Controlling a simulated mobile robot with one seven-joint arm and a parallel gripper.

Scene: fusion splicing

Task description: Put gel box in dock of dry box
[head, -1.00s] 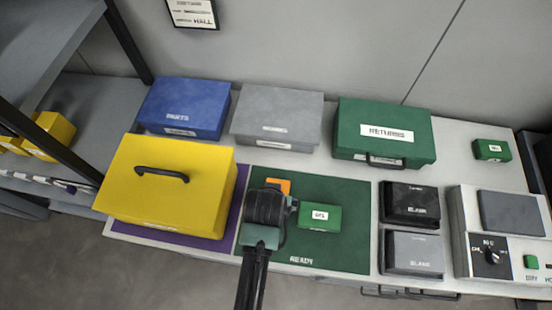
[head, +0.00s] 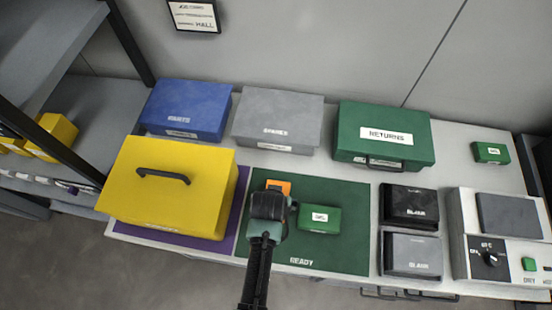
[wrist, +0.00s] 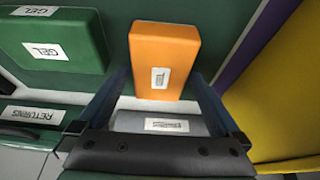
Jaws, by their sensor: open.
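The gel box is a small green box with a white label, lying on the green mat (head: 345,250) just right of my gripper in the head view (head: 320,219). In the wrist view it shows at upper left, with a readable GEL label (wrist: 75,50). My gripper (head: 270,198) is open over the mat. In the wrist view its fingers (wrist: 158,85) spread on either side of an orange box (wrist: 165,50), which is partly hidden by my gripper in the head view (head: 280,186). I cannot tell if they touch it. A device with a knob and a DRY label (head: 505,255) stands at right; no dock is clearly visible.
A large yellow box (head: 165,190) stands close left of my gripper. Blue (head: 185,108), grey (head: 277,120) and green RETURNS (head: 385,130) cases line the back. A small green box (head: 491,152) sits at back right.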

